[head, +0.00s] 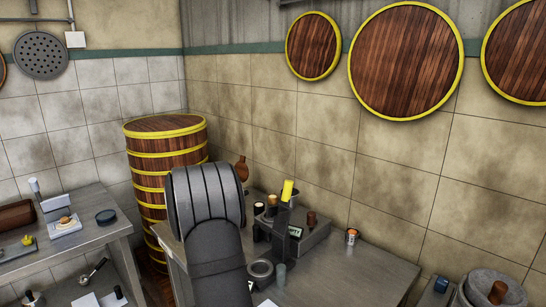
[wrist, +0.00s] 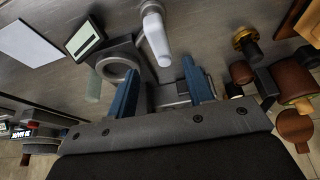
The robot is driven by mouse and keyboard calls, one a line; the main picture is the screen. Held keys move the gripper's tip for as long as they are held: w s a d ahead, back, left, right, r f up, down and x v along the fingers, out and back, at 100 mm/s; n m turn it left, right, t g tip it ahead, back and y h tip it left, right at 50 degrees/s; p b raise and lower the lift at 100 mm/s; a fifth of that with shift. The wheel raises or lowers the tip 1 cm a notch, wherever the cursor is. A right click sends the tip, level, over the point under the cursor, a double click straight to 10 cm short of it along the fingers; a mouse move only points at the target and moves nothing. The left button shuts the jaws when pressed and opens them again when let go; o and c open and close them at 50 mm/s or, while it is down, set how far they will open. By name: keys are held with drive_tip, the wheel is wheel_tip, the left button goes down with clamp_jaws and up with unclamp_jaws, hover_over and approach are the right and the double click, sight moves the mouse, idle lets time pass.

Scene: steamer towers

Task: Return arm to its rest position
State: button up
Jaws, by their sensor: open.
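My gripper (wrist: 160,75) shows in the wrist view with its two blue-grey fingers spread apart. No object is held between them. A pale white cylinder (wrist: 156,38) lies beyond the fingertips, apart from them as far as I can tell. In the head view my grey arm rises in front of the steel table (head: 385,275), and it hides part of the table; I cannot make out the fingers there.
A tall wooden steamer tower (head: 165,165) with yellow bands stands left behind my arm. A grey tray (head: 308,240), a ring (head: 261,270) and a small jar (head: 352,237) sit on the table. A second table (head: 90,240) is at left. The table's right front is clear.

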drive_tip(key=v, duration=0.9)
drive_tip(key=x, duration=1.7)
drive_tip(key=shift+d+f, duration=0.1)
drive_tip(key=shift+f, duration=0.2)
drive_tip(key=shift+w+r+n, duration=0.15)
drive_tip(key=shift+r+n, duration=0.1)
drive_tip(key=shift+n, duration=0.15)
drive_tip(key=shift+w+a+n+t+y, duration=0.15)
drive_tip(key=shift+n+t+y, duration=0.1)
drive_tip(key=shift+n, duration=0.3)
drive_tip(key=shift+s+a+n+t+y, duration=0.15)
drive_tip(key=shift+a+n+t, duration=0.1)
drive_tip(key=shift+n, duration=0.3)
